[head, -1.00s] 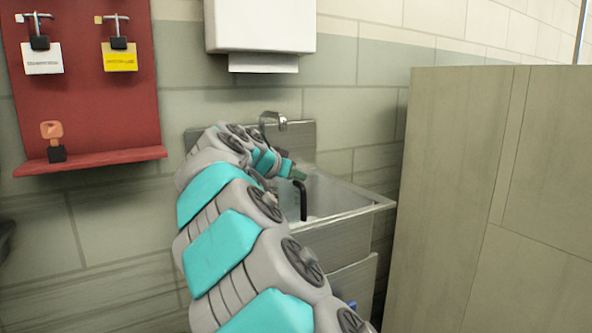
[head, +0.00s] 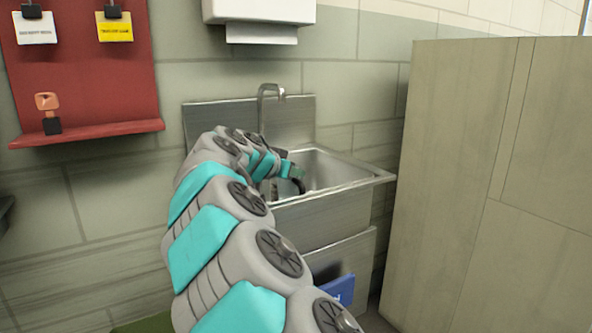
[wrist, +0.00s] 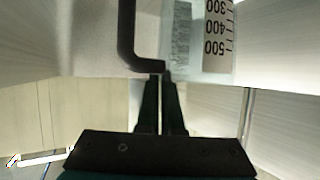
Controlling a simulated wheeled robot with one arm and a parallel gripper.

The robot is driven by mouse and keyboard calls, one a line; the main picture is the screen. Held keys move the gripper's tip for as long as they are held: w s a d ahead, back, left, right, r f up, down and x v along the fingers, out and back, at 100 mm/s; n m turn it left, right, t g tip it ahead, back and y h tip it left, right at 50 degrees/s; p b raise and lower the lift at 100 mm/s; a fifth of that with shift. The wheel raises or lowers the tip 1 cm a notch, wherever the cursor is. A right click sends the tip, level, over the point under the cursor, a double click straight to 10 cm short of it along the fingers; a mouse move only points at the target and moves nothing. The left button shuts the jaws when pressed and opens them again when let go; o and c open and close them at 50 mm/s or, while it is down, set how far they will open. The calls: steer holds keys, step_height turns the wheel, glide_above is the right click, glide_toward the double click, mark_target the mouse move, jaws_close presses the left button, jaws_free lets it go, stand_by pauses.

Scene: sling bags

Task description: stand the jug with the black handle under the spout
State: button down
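The jug with the black handle (wrist: 127,35) is clear, with a dark measuring scale reading 300 to 500 (wrist: 218,28). In the head view, the black handle shows just below my gripper (head: 297,172), over the sink basin; most of the jug is hidden. The metal spout (head: 271,90) rises at the sink's back, behind and left of my gripper.
The steel sink (head: 355,182) stands against the tiled wall, its front rim below my gripper. A beige partition (head: 450,170) stands close on the right. A white dispenser (head: 262,12) hangs above. A red board (head: 80,80) with padlocks and tags is at left.

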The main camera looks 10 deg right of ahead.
steer(key=shift+f+b, duration=0.5)
steer(key=c, duration=1)
jaws_free()
steer(key=shift+r, duration=0.1)
steer(key=shift+r, duration=0.65)
step_height(320, 180, up, 2)
steer(key=shift+r+p, duration=0.15)
steer(key=shift+p, duration=0.25)
steer(key=s+r+b, duration=0.1)
steer(key=s+b, duration=0.6)
steer(key=s, duration=0.9)
steer(key=shift+a+b, duration=0.2)
steer(key=shift+b, duration=0.1)
